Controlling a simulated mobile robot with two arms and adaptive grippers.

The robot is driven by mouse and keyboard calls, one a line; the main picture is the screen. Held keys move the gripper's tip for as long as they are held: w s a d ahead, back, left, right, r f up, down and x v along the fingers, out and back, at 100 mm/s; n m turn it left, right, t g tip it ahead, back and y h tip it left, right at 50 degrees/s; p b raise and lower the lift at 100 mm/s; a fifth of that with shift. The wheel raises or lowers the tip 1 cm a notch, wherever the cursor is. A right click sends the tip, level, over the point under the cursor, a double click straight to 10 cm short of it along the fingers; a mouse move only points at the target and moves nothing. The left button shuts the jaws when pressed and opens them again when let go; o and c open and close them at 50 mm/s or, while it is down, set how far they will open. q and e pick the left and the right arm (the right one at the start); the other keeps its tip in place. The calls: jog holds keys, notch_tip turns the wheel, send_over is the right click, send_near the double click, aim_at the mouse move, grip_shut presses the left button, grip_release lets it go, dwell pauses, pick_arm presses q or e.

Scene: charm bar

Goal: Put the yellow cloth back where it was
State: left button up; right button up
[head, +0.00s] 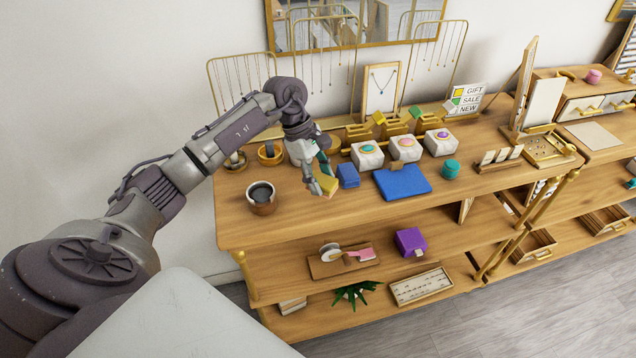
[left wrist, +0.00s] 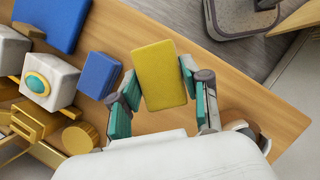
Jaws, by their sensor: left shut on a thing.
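The yellow cloth (head: 328,183) is a small folded block in my left gripper (head: 322,180), above the top of the wooden shelf unit. In the left wrist view the cloth (left wrist: 160,75) sits between the two teal-padded fingers of the left gripper (left wrist: 160,88). The gripper is shut on it. A folded blue cloth (head: 347,176) lies on the shelf top just right of the gripper; it also shows in the left wrist view (left wrist: 99,75). I cannot tell the exact gap between the yellow cloth and the wood. My right gripper is not in view.
A flat blue mat (head: 402,182) lies right of the blue cloth. White ring blocks (head: 367,155) stand behind. A brown cup (head: 261,197) stands left of the gripper. Necklace stands (head: 240,75) line the wall. The shelf top's front edge (head: 340,224) is bare.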

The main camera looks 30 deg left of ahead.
aim_at(318, 199)
pick_arm(q)
jog(key=shift+a+f, duration=0.3)
jog(key=shift+a, duration=0.05)
notch_tip(318, 199, down, 3)
jog(key=shift+f+p, duration=0.1)
jog(key=shift+p, duration=1)
jog(key=shift+f, duration=0.3)
jog(key=shift+f, duration=0.1)
jog(key=shift+f+b, duration=0.15)
jog(key=shift+b, duration=0.2)
jog(key=o, duration=1)
jog(key=shift+r, duration=0.2)
